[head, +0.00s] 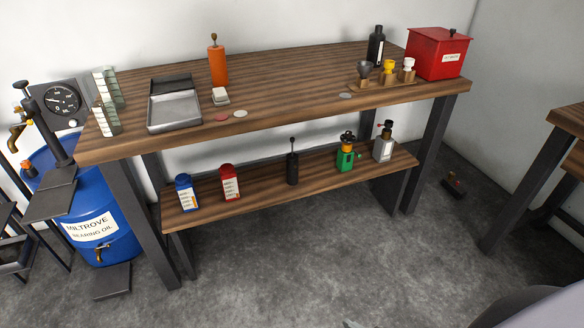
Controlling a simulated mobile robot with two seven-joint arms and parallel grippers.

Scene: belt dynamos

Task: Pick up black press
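A slim black cylinder with a thin rod and small knob on top, which looks like the black press (292,168), stands upright on the lower shelf of the workbench. It is near the middle of the shelf, between a red container on its left and a green device on its right, apart from both. A black bottle (376,47) also stands on the bench top at the back right. Neither of my grippers can be made out in the head view.
The lower shelf (262,202) also holds a blue container (186,193), the red container (229,183), the green device (346,156) and a grey-white bottle (383,146). An orange cylinder (217,67), metal tray (173,111) and red box (437,55) sit above. Floor in front is mostly clear.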

